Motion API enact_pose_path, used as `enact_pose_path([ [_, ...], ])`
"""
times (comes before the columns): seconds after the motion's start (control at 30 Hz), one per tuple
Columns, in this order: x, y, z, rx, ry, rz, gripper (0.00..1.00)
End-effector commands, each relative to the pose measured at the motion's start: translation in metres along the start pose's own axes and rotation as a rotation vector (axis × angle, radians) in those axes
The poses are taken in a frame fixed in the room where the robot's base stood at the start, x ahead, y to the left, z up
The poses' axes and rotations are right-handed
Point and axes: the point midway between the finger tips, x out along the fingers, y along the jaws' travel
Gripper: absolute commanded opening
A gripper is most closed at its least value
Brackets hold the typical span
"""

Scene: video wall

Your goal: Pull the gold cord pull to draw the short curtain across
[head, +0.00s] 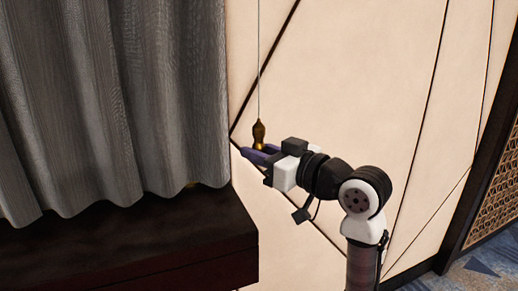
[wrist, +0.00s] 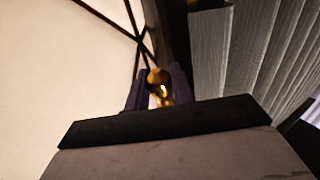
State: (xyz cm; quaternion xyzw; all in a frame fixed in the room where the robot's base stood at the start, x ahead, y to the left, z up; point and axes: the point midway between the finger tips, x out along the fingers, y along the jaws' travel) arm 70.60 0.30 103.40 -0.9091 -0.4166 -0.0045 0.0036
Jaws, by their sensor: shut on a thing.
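The gold cord pull (head: 259,133) hangs upright on a thin cord in front of the cream wall panel in the head view. My gripper (head: 252,153) reaches it from the right, with its purple fingers shut around the pull's lower part. In the wrist view the gold pull (wrist: 158,84) sits between the two fingertips (wrist: 157,90). The short grey curtain (head: 120,95) hangs in folds to the left of the pull, just above a dark ledge. Its right edge is close to the cord.
The dark wooden ledge (head: 150,245) juts out below the curtain, left of my gripper. Cream panels (head: 370,70) with dark seams fill the wall behind. A dark-framed lattice panel (head: 492,190) stands at the far right, above blue patterned carpet (head: 470,278).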

Motion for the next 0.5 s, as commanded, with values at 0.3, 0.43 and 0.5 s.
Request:
enact_pose_path([
  [0.3,0.0013,-0.0018,0.0095,0.007,-0.019,-0.009,0.0],
  [0.43,0.0013,-0.0017,0.009,0.007,-0.017,-0.009,0.37],
  [0.5,0.0012,-0.0015,0.0082,0.006,-0.016,-0.008,0.45],
])
